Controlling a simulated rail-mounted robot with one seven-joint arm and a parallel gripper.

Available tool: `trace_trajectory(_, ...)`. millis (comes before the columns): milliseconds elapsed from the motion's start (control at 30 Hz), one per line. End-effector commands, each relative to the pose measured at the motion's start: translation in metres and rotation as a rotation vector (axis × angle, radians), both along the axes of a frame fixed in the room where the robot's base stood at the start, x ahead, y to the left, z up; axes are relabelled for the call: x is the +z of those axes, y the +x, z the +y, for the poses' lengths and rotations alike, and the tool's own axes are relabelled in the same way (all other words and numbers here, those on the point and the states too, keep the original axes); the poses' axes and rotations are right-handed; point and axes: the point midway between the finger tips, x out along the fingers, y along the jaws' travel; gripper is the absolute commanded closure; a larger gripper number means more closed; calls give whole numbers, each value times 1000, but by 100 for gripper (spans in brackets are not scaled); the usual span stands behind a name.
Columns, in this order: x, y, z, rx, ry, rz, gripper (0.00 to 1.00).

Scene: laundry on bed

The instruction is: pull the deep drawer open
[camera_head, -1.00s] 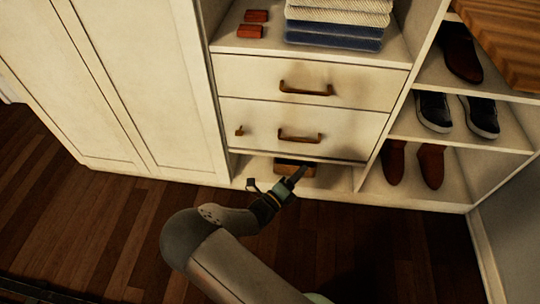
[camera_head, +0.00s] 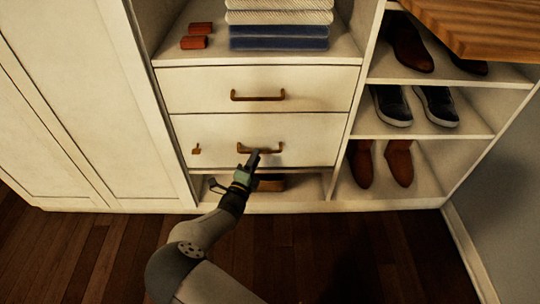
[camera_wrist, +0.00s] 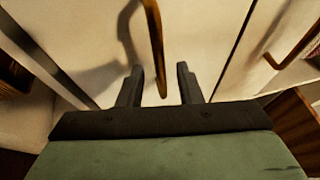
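The deep drawer (camera_head: 225,135) is the lower of two cream drawer fronts, and it is shut. Its brown bar handle (camera_head: 272,150) is partly hidden by my gripper in the head view. My gripper (camera_head: 254,157) is at the handle's left and middle part. In the wrist view my gripper (camera_wrist: 158,84) is open, with two dark fingers apart. The handle (camera_wrist: 155,40) runs up the picture, its lower end showing between the fingers with space on both sides. Whether either finger touches the drawer front cannot be told.
The upper drawer (camera_head: 205,92) is shut and has its own handle (camera_head: 258,96). A small brown knob (camera_head: 196,149) sits left on the lower front. A brown box (camera_head: 271,183) lies in the opening below. Shoe shelves (camera_head: 455,130) stand to the right. The wooden floor (camera_head: 330,250) in front is clear.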

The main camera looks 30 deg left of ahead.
Motion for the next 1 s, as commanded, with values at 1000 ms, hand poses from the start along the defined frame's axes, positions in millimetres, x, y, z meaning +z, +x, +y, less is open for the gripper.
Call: trace_trajectory(1000, 8, 15, 19, 18, 0, 1, 100)
